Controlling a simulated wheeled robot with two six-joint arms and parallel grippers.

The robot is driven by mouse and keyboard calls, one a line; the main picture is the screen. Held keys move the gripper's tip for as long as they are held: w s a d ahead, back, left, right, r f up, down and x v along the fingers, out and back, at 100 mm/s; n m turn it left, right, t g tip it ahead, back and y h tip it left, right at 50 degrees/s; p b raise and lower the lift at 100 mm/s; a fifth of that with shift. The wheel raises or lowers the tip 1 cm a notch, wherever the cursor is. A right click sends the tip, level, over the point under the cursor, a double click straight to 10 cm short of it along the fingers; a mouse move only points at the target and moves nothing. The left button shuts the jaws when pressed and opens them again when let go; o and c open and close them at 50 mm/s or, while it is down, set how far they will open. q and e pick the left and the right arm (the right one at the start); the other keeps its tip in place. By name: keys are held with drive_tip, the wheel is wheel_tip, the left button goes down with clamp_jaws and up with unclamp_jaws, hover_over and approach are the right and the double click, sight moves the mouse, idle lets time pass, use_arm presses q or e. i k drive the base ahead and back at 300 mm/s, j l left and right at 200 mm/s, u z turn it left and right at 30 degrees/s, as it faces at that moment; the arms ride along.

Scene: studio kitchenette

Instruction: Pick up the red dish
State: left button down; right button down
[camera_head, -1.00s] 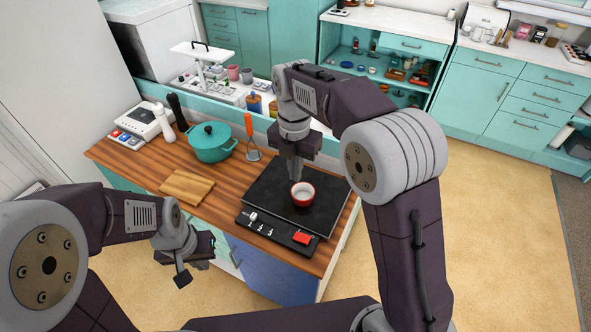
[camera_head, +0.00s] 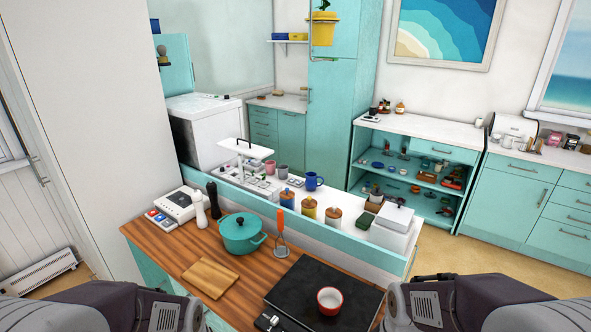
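The red dish (camera_head: 330,300) is a small round bowl, red outside and white inside. It stands upright on the black cooktop (camera_head: 308,283), towards its right side. In the head view only upper parts of my two arms show, at the bottom left and bottom right corners. Both grippers are outside the picture, so their state is hidden. Nothing of mine touches the dish in this view.
A teal pot (camera_head: 241,233) and a cutting board (camera_head: 210,277) lie on the wooden counter left of the cooktop. An orange-handled utensil (camera_head: 281,235) stands near the cooktop's back. A raised white ledge with canisters (camera_head: 309,207) runs behind the counter.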

sight(330, 300)
drive_tip(key=j+z, duration=0.3)
drive_tip(key=j, duration=0.3)
drive_tip(key=j+z, duration=0.3)
drive_tip(key=j, duration=0.35)
